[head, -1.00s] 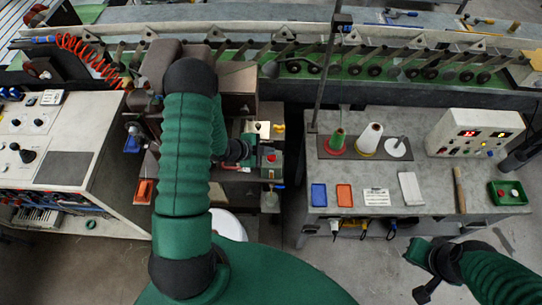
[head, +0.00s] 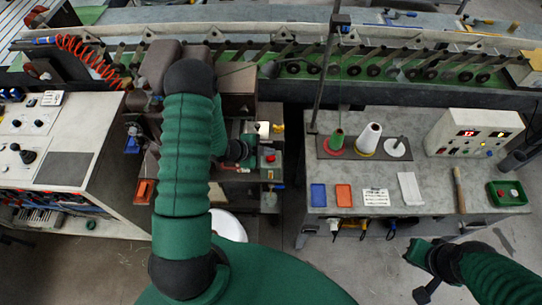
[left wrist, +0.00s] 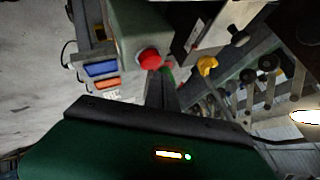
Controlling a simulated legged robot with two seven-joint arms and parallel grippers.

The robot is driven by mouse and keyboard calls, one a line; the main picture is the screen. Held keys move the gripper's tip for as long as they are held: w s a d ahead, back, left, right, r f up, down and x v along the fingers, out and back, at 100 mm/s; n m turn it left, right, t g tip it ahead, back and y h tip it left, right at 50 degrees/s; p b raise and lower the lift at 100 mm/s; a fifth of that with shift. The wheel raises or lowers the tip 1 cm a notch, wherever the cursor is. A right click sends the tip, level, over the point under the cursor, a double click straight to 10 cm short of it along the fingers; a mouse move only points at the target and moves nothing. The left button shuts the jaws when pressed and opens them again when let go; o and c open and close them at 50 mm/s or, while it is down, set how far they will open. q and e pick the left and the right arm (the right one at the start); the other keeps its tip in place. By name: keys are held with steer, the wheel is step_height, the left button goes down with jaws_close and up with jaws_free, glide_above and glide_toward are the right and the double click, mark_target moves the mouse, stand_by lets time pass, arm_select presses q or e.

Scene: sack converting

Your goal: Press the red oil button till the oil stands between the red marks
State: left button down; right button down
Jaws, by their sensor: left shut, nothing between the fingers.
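The red oil button (head: 270,158) sits on a small grey-green box beside the dark machine in the head view. It also shows as a red dome in the left wrist view (left wrist: 150,59).
A grey table (head: 320,120) to the right holds thread cones (head: 369,137), a blue tray (head: 318,195), an orange tray (head: 344,195) and a control box with red displays (head: 474,133). A yellow knob (left wrist: 207,65) is right of the button. A control console (head: 65,170) stands left.

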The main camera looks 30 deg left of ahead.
arm_select(q)
steer(key=shift+a+f, duration=0.1)
steer(key=shift+a, duration=0.05)
stand_by(0.4)
steer(key=shift+f+b, duration=0.3)
steer(key=shift+b, duration=0.05)
steer(key=shift+d, duration=0.2)
steer(key=shift+s+f+b, duration=0.1)
steer(key=shift+f+b, duration=0.65)
steer(key=shift+f, duration=0.15)
stand_by(0.6)
steer(key=shift+r, duration=0.15)
steer(key=shift+a+r+p, duration=0.1)
steer(key=shift+r+p, duration=0.9)
steer(key=shift+r, duration=0.15)
steer(key=shift+r, duration=0.1)
